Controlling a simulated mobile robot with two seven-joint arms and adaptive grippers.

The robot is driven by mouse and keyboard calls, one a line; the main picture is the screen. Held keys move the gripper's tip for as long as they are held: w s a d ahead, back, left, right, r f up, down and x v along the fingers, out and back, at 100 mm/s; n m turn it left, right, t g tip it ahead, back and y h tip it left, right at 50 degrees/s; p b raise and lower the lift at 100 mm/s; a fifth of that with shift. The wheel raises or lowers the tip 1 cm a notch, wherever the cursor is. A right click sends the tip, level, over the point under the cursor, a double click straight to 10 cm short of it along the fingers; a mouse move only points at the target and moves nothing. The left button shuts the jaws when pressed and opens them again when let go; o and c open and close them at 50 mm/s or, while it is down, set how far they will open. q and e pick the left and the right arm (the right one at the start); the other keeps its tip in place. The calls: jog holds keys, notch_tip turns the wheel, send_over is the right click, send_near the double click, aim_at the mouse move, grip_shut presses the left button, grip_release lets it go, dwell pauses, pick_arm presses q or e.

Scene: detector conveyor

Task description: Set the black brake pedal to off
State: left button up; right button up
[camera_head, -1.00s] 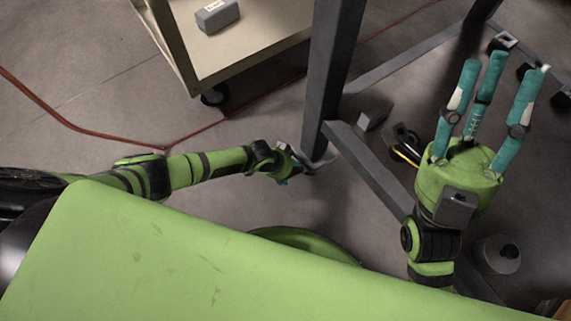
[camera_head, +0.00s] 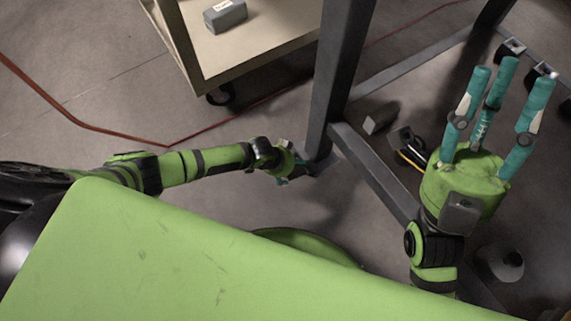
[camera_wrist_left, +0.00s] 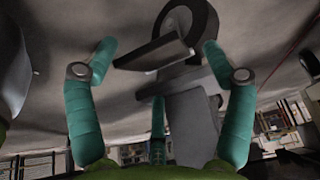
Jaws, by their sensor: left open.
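The black brake pedal (camera_wrist_left: 152,54) appears as a dark, tilted slab beside a caster wheel (camera_wrist_left: 188,18) in the left wrist view. The pedal lies beyond and between my left gripper's spread teal fingers (camera_wrist_left: 160,60), with no clear contact. That gripper is open and empty. In the head view my left gripper (camera_head: 290,170) is low by the foot of a dark frame leg (camera_head: 338,75); its fingers are mostly hidden and the pedal cannot be made out. My right gripper (camera_head: 505,85) is open and empty, its three teal fingers pointing up the picture.
A beige cart (camera_head: 262,48) carrying a grey box (camera_head: 225,15) stands at the upper left. The frame's lower bar (camera_head: 372,172) runs between my arms. A red cable (camera_head: 100,128) crosses the floor. Small dark parts lie near my right gripper.

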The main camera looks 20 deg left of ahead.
pick_arm(q)
jog(key=shift+v, duration=2.85)
jog(key=shift+s, duration=0.15)
jog(key=shift+f, duration=0.1)
